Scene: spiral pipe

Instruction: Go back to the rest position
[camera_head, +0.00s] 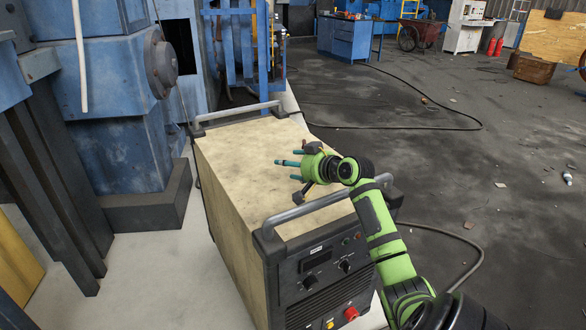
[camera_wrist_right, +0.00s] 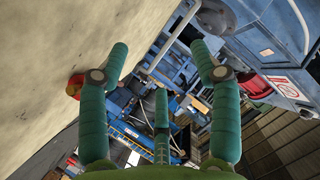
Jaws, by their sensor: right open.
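My right gripper (camera_head: 288,170) is green with teal fingers and reaches out over the beige top of the welding-machine-like cabinet (camera_head: 240,160). In the right wrist view its fingers (camera_wrist_right: 160,85) are spread apart with nothing between them. Whether the gripper touches the cabinet top is hard to tell. My right arm comes in from the lower right, across the cabinet's front corner. My left gripper is in neither view. A thin white pipe (camera_head: 79,55) hangs at the upper left, clear of the gripper.
The cabinet has a grey front handle (camera_head: 320,208) and a rear handle (camera_head: 238,112) standing above its top. Large blue machinery (camera_head: 110,150) stands at the left. A blue workbench (camera_head: 345,38) is far back. Dark open floor (camera_head: 480,150) with a cable lies at the right.

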